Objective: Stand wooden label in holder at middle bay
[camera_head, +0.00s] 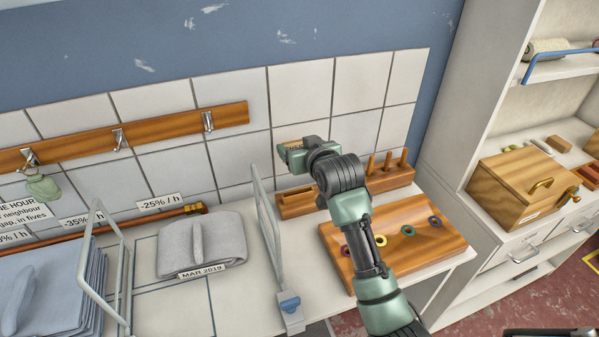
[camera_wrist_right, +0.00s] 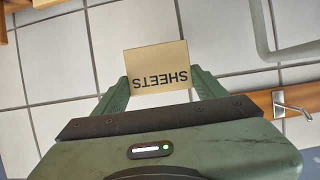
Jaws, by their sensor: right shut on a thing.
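The wooden label (camera_wrist_right: 157,68), a pale square plate reading "SHEETS", is upside down in the right wrist view, between the fingers of my right gripper (camera_wrist_right: 158,92). In the head view my right gripper (camera_head: 284,156) is raised in front of the tiled wall, and the label (camera_head: 291,146) shows as a small tan edge. Below it a small wooden block (camera_head: 297,203) sits on the counter; whether it is the label holder I cannot tell. The bay between the two wire dividers holds a folded grey cloth (camera_head: 205,248) tagged "MAR 2019". My left gripper is out of view.
Wire dividers (camera_head: 266,225) (camera_head: 92,222) stand up from the counter. A wooden board with coloured rings (camera_head: 440,240) and a pegged wooden rack (camera_head: 400,181) lie right. Folded blue cloths (camera_head: 52,275) are left. A hook rail (camera_head: 165,130) runs along the wall.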

